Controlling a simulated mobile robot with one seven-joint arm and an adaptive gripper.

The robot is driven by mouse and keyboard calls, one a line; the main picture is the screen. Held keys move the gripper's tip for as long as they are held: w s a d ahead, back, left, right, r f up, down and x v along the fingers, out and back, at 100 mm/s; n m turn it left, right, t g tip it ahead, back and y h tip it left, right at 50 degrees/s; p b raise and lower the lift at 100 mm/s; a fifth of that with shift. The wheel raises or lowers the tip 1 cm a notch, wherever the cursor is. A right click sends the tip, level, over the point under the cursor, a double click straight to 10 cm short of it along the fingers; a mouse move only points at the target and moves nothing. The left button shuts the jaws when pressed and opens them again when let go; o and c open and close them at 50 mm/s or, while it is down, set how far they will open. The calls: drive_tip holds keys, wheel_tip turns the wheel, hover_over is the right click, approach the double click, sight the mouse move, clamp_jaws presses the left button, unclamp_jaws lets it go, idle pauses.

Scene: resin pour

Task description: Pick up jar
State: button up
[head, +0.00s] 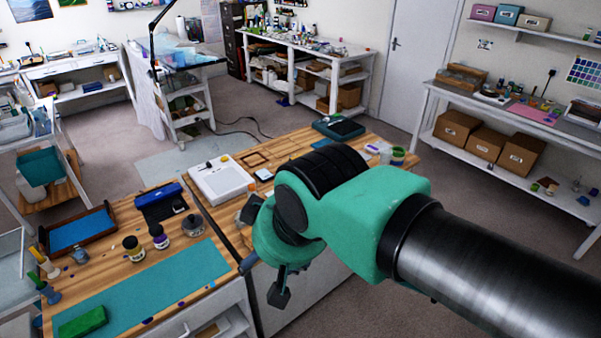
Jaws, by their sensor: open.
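Several jars stand on the wooden worktable, and I cannot tell which one the task means. A pale jar with a yellowish label (133,249) and a dark-lidded purple jar (159,237) stand side by side behind the teal mat. A grey, glassy jar (193,226) stands to their right. A small clear jar (81,254) is at the left by the blue tray. My gripper (264,279) is open and points down near the table's right front edge, to the right of these jars and apart from them. My arm partly hides its fingers.
The teal mat (145,284) covers the front, with a green block (82,321) on its left corner. A green container (398,156) stands at far right.

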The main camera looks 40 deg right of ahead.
drive_tip(key=w+d+r, duration=0.1)
drive_tip(key=w+d, duration=0.3)
drive_tip(key=w, duration=0.4)
drive_tip(key=w+d+r, duration=0.1)
drive_tip(key=w+d, duration=0.4)
drive_tip(key=w, duration=0.3)
drive_tip(key=w+d+f+g, duration=0.1)
drive_tip(key=w+d+f, duration=0.2)
drive_tip(key=w+d, duration=0.85)
drive_tip(key=w+d+f, duration=0.3)
drive_tip(key=d+f, duration=0.1)
drive_tip(key=d, duration=0.5)
drive_tip(key=w+d+f, duration=0.4)
drive_tip(key=d+f, duration=0.1)
drive_tip(key=d, duration=0.4)
drive_tip(key=d+f, duration=0.7)
drive_tip(key=d, duration=0.3)
drive_tip(key=d+f, duration=0.7)
drive_tip(key=d, duration=0.2)
drive_tip(key=shift+d, duration=0.4)
drive_tip(key=shift+w+f, duration=0.1)
drive_tip(key=shift+f, duration=0.05)
drive_tip(key=shift+b+x, duration=0.7)
drive_tip(key=shift+x, duration=3.5)
